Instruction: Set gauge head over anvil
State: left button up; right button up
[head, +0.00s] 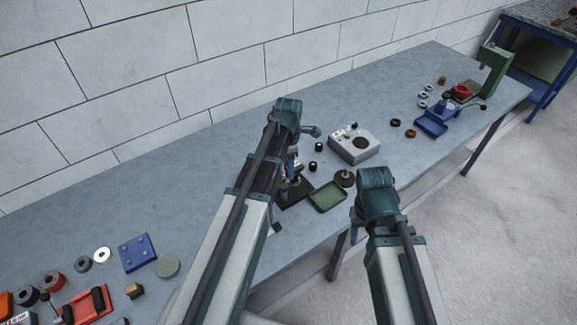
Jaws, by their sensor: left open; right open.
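A small stand on a black base (296,194) is on the bench near its front edge, mostly behind my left arm. Its gauge head and anvil cannot be told apart at this size. My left gripper (310,132) is at the end of the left arm, above and behind the stand; its fingers are largely hidden. My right gripper (355,214) is by the bench's front edge, right of the green tray (328,197); its fingers are hard to make out. Both are open, and I see nothing held in either.
A pale box with a dark disc (353,146) stands behind the tray, with small black cylinders (318,147) beside it. A dark round part (345,178) is right of the tray. A blue fixture (432,124) and rings are far right. A blue plate (137,253) is left.

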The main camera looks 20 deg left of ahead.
pick_arm(q)
notch_tip(320, 180, up, 13)
jog(key=p, duration=1.2)
jog(key=shift+f, duration=0.15)
jog(key=s+d+f+m+b, duration=0.4)
jog(key=s+d+m, duration=0.3)
jog(key=m, duration=0.7)
jog(key=s+d+f+m+y+b, duration=0.1)
jog(key=s+d+f+m+b, duration=0.3)
jog(key=s+d+m, duration=0.3)
jog(key=s+m, duration=0.4)
jog(key=m, duration=0.2)
jog(key=shift+d+m, duration=0.2)
jog(key=shift+m, duration=0.2)
